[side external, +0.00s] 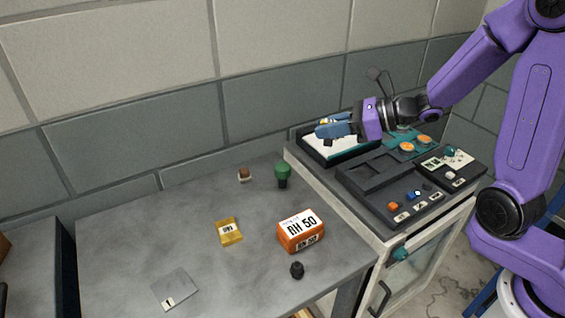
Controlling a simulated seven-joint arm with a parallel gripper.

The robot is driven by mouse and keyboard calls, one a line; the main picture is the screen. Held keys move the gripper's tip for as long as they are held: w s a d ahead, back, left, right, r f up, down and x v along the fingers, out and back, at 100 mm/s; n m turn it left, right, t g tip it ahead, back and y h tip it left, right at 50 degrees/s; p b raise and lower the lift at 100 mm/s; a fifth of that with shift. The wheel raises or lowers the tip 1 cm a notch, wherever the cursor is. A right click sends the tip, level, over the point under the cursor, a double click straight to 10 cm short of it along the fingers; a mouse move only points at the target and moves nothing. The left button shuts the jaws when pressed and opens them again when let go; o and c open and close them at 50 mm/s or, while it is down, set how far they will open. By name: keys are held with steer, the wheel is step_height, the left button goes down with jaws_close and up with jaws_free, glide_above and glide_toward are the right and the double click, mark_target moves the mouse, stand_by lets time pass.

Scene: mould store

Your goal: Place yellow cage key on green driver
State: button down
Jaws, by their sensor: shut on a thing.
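My gripper (324,128), with blue fingers, is over the black tray at the back left of the cabinet top. It is shut on a small yellow item (325,121), taken to be the yellow cage key; the fingers hide most of it. The green driver (283,172), a dark green piece with a black lower end, stands upright on the grey table near its back right edge. It is to the left of and below my gripper in the picture, clear of it.
Black trays (392,212) with small parts cover the cabinet top.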

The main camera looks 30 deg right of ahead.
steer(key=w+a+f, duration=0.1)
steer(key=w+f, duration=0.2)
steer(key=w, duration=0.1)
steer(key=w+a+f, duration=0.1)
steer(key=w+f, duration=0.2)
steer(key=w, duration=0.1)
steer(key=w+a+f, duration=0.1)
steer(key=w+f, duration=0.2)
steer(key=w, duration=0.1)
steer(key=shift+w+a, duration=0.25)
steer(key=shift+w+a+f, duration=0.1)
steer(key=shift+w+f, duration=0.2)
steer(key=shift+f, duration=1.65)
steer(key=shift+f, duration=0.1)
steer(key=c, duration=1)
jaws_free()
